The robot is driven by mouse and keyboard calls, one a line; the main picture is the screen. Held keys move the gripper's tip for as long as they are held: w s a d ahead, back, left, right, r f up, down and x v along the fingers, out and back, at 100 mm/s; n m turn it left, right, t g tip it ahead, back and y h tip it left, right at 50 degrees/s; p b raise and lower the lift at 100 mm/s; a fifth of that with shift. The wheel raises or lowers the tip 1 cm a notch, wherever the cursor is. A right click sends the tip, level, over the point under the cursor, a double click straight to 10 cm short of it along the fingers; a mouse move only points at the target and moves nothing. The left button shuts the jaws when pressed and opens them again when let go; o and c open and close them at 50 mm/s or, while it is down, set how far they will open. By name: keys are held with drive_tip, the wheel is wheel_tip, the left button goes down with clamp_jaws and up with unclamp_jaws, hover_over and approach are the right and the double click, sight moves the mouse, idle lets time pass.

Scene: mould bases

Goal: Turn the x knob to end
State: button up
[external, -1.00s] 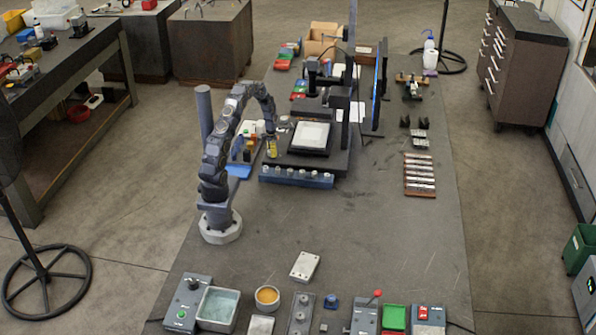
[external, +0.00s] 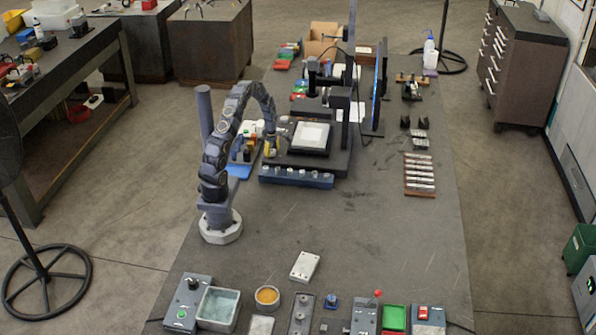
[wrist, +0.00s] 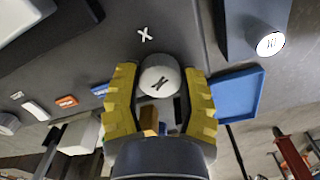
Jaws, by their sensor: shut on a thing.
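The x knob (wrist: 158,76) is a pale round knob with a dark mark on its face. It sits on the side of a dark machine body beside a white X label (wrist: 145,34). My gripper (wrist: 163,82) has its yellow fingers on either side of the knob, shut on it. In the external view my gripper (external: 271,147) is at the left side of the dark machine stage (external: 283,160), which carries a pale plate (external: 311,136). The knob itself is hidden there by the fingers.
Another knob (wrist: 270,43) shows on a blue-grey block at upper right of the wrist view. A blue tray (wrist: 236,94) lies near the fingers. A blue strip (external: 296,178) with several pale round tops fronts the stage.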

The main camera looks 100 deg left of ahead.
drive_tip(key=m, duration=0.4)
drive_tip(key=shift+m, duration=0.3)
drive_tip(key=m, duration=0.3)
drive_tip(key=shift+m, duration=0.4)
drive_tip(key=m, duration=0.4)
drive_tip(key=shift+s, duration=0.1)
drive_tip(key=m, duration=0.9)
drive_tip(key=shift+m, duration=0.3)
drive_tip(key=m, duration=0.9)
drive_tip(key=shift+m, duration=1.9)
